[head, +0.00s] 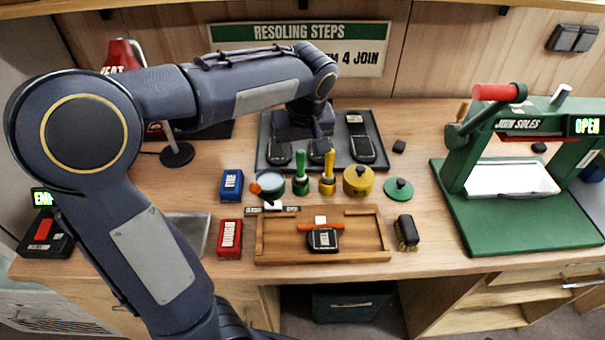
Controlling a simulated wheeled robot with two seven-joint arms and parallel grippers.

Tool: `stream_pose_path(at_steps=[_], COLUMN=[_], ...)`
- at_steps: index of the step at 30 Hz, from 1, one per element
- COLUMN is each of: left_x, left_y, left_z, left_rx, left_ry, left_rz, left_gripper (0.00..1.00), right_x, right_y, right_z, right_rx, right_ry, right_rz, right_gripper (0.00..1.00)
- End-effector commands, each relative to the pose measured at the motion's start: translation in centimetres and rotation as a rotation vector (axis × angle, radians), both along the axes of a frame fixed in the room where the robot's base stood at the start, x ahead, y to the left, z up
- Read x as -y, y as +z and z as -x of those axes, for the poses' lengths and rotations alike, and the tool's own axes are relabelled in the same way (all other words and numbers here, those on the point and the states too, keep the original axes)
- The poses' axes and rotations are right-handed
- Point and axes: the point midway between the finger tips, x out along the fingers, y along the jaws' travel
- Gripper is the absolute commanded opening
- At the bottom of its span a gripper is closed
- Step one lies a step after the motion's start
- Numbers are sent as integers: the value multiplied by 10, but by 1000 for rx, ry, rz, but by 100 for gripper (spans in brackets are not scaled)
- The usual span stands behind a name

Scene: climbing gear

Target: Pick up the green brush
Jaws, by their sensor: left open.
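The green brush (301,168) stands upright on the bench, handle up, between an open green pot (269,184) and a yellow brush (327,173). My left gripper (308,133) is open and empty, hanging from my left arm just above and behind the green brush in the picture. Its fingers are dark against the dark mat and hard to make out. It looks apart from the brush. My right gripper is not in view.
A yellow pot (357,183) and a green lid (398,190) stand to the right. A dark mat (372,129) with shoe soles lies behind. A wooden tray (376,245) is in front, blue (231,186) and red boxes (229,239) left, a green press (520,222) far right.

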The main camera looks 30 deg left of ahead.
Motion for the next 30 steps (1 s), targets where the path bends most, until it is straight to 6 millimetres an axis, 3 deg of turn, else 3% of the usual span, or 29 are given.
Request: stream_pose_path(at_steps=[16, 26, 30], left_x=[-8, -10, -10], left_y=[-67, -75, -75], left_z=[-11, -13, -13], left_rx=[-5, -1, -1], left_ry=[2, 1, 1], left_rz=[0, 1, 1], left_gripper=[45, 45, 28], right_x=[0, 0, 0], right_y=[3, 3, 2], right_z=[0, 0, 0], right_rx=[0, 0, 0], right_ry=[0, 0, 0], right_rz=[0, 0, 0], right_gripper=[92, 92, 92])
